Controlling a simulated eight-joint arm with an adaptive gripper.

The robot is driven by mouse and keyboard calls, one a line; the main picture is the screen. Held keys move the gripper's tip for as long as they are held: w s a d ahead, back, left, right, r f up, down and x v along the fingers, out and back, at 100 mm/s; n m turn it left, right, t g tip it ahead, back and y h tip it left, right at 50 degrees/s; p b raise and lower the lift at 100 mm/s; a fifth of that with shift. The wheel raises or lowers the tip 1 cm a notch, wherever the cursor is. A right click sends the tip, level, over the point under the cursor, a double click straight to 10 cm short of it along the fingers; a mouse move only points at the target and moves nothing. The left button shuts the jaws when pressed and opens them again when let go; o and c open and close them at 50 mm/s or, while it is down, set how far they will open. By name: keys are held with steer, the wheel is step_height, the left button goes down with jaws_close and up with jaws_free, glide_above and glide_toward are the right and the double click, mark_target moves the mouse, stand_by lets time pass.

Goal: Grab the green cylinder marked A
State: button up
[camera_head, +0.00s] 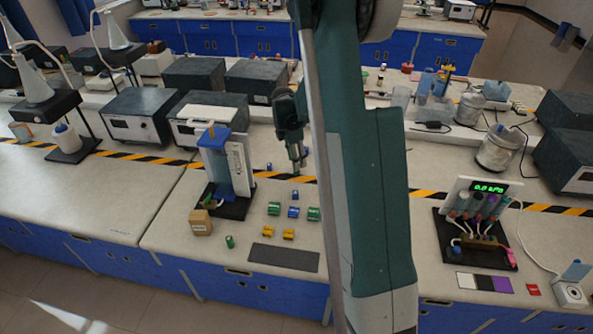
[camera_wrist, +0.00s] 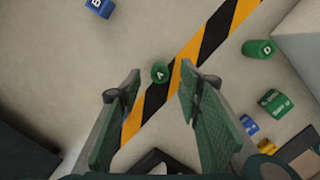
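The green cylinder marked A (camera_wrist: 159,72) stands on the pale bench at the edge of the yellow-black striped tape in the wrist view. I see its lettered top from above. My gripper (camera_wrist: 162,90) is open, with its two green fingers spread to either side of the view and nothing held between them. The cylinder appears in the gap, just beyond the fingertips. In the head view my gripper (camera_head: 297,160) hangs over the tape line, and I cannot make out cylinder A there. A second green cylinder marked D (camera_wrist: 258,49) lies to the right.
A blue block marked B (camera_wrist: 99,7) lies at the upper left of the wrist view. Several coloured blocks (camera_head: 293,212) and a grey mat (camera_head: 284,257) are near the front edge. A blue-topped apparatus (camera_head: 216,140) stands left of my gripper.

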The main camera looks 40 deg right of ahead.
steer(key=shift+d+f+b, duration=0.2)
steer(key=shift+f, duration=0.95)
steer(key=shift+d+f+b, duration=0.15)
steer(key=shift+f, duration=0.95)
steer(key=c, duration=1)
